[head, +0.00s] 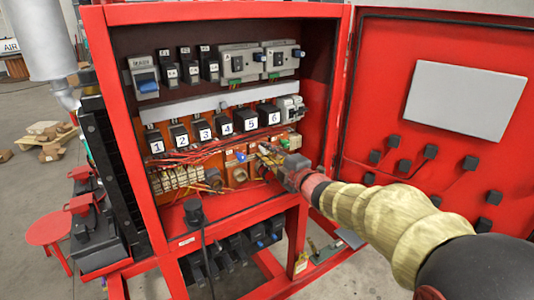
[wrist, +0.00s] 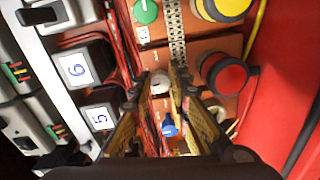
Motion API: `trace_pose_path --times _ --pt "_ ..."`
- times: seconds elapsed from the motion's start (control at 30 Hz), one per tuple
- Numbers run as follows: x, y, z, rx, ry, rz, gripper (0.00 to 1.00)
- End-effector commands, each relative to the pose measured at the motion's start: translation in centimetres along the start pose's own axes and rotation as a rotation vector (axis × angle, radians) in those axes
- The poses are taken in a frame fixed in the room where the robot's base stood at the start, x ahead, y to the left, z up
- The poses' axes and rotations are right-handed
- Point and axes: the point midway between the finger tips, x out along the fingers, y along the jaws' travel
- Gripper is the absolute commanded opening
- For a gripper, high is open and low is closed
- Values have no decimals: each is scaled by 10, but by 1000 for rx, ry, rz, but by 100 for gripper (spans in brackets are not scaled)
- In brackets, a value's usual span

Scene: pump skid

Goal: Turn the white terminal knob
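The white terminal knob (wrist: 160,83) shows in the wrist view on the orange-brown panel, between my fingertips. My gripper (wrist: 161,76) is open, with one finger on each side of the knob. A small gap seems to show on both sides, but I cannot tell how deep the fingertips reach around it. In the head view my gripper (head: 263,152) reaches into the lower right of the red cabinet and hides the white knob. A blue knob (wrist: 168,129) sits just below the white one in the wrist view, between the fingers; it also shows in the head view (head: 241,157).
Near the fingers are a red button (wrist: 229,76), a green button (wrist: 146,11), a yellow button (wrist: 222,6) and red wires (wrist: 124,45). Numbered black modules (head: 251,121) stand above. The open cabinet door (head: 385,100) is to the right.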

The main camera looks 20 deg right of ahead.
Motion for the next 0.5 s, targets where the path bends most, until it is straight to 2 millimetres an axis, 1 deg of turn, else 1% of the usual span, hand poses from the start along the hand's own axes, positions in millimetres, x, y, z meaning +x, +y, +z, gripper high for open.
trace_pose_path --times 0.07,0.3,0.5 --pt "0 -3 0 1 0 -5 22" --pt "0 -2 0 1 0 -2 36" --pt "0 -1 0 1 0 -1 37"
